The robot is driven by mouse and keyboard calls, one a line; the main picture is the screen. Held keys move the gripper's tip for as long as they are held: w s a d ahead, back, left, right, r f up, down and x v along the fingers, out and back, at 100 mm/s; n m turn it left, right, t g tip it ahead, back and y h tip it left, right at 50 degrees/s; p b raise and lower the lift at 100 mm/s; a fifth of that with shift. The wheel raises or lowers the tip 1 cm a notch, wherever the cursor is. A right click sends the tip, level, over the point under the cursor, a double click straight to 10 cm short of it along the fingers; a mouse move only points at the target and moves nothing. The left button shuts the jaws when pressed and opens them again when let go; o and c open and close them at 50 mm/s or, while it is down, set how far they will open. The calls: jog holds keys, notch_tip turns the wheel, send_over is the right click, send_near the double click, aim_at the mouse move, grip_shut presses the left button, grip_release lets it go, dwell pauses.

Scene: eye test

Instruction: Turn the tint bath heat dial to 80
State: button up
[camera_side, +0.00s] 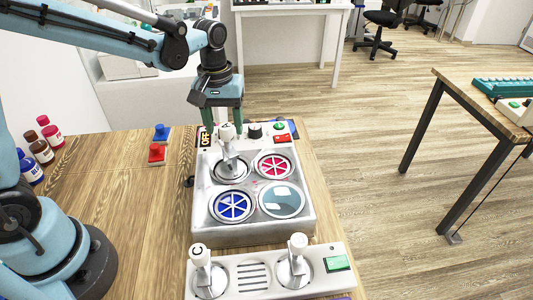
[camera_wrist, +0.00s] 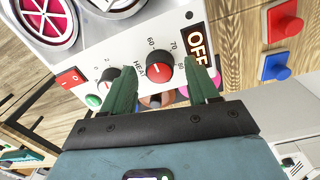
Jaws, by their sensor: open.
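The tint bath heat dial (camera_wrist: 160,71), a black knob with a red mark, sits on the white panel of the machine (camera_side: 205,205). The labels HEAT, 60, 70 and 80 show around it in the wrist view. I cannot read exactly where its mark points. My gripper (camera_wrist: 162,72) is open, pointing down, with a green finger on either side of the dial; I cannot tell whether they touch it. In the side view my gripper (camera_side: 223,130) is over the back panel, and a white lever (camera_side: 228,150) hides the dial. The display (camera_wrist: 197,42) reads OFF.
A smaller dial (camera_wrist: 110,78), a green button (camera_wrist: 93,100) and a red switch (camera_wrist: 70,77) sit beside the heat dial. Red (camera_side: 156,153) and blue (camera_side: 161,133) blocks and several bottles (camera_side: 41,150) stand left. A lever box (camera_side: 252,276) stands in front.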

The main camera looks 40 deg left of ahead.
jog(key=shift+f, duration=0.25)
jog(key=c, duration=1)
jog(key=shift+c, duration=0.2)
